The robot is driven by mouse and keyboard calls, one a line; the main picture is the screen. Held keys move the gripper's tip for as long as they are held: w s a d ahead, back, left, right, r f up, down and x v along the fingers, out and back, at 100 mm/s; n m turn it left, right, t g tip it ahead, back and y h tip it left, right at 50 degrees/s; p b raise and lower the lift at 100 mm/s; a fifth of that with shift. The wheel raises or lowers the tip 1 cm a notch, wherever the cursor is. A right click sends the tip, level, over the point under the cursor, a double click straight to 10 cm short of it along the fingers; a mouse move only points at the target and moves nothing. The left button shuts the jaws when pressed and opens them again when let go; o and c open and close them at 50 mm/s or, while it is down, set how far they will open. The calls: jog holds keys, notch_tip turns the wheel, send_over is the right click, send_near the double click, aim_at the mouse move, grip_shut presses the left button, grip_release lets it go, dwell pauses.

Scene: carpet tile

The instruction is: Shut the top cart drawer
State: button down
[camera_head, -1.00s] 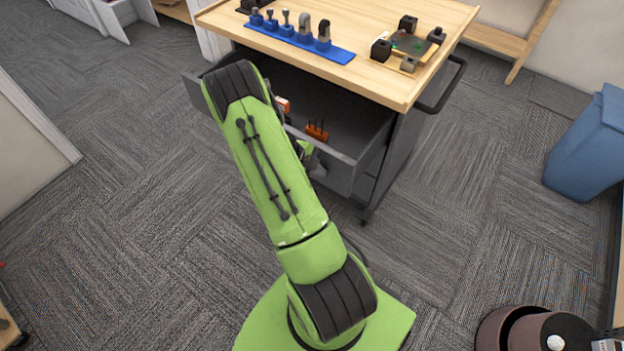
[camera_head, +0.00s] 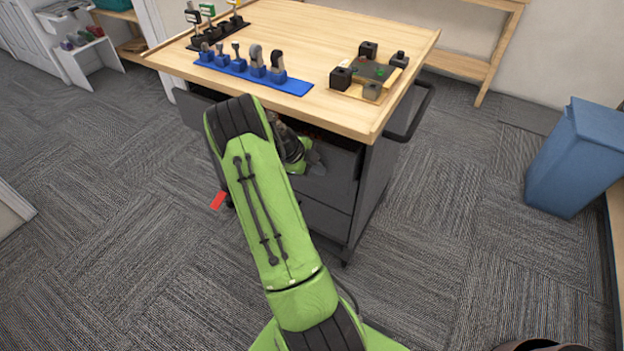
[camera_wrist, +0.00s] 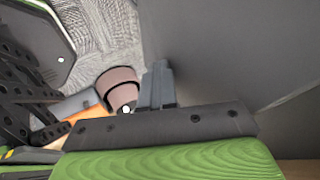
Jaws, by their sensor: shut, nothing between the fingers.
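The dark grey cart's top drawer (camera_head: 332,179) shows below the wooden top in the head view. Its front stands close to the cart, and a narrow dark gap with a hint of red shows above it. Whether it is fully flush cannot be told. My gripper (camera_head: 315,163) is shut and empty at the drawer front, partly hidden by my green arm. In the wrist view, the closed fingers (camera_wrist: 159,72) lie beside a broad dark grey surface, likely the drawer front; contact is unclear.
The cart top (camera_head: 300,37) holds a blue tool rack (camera_head: 250,72) and a small board with black blocks (camera_head: 368,78). A side handle (camera_head: 412,113) juts right. A blue bin (camera_head: 575,160) stands right. Carpet between bin and cart is clear.

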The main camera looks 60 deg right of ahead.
aim_at(324, 160)
jog(key=shift+w+d+b, duration=0.1)
jog(key=shift+d+b, duration=0.3)
jog(key=shift+d, duration=1.6)
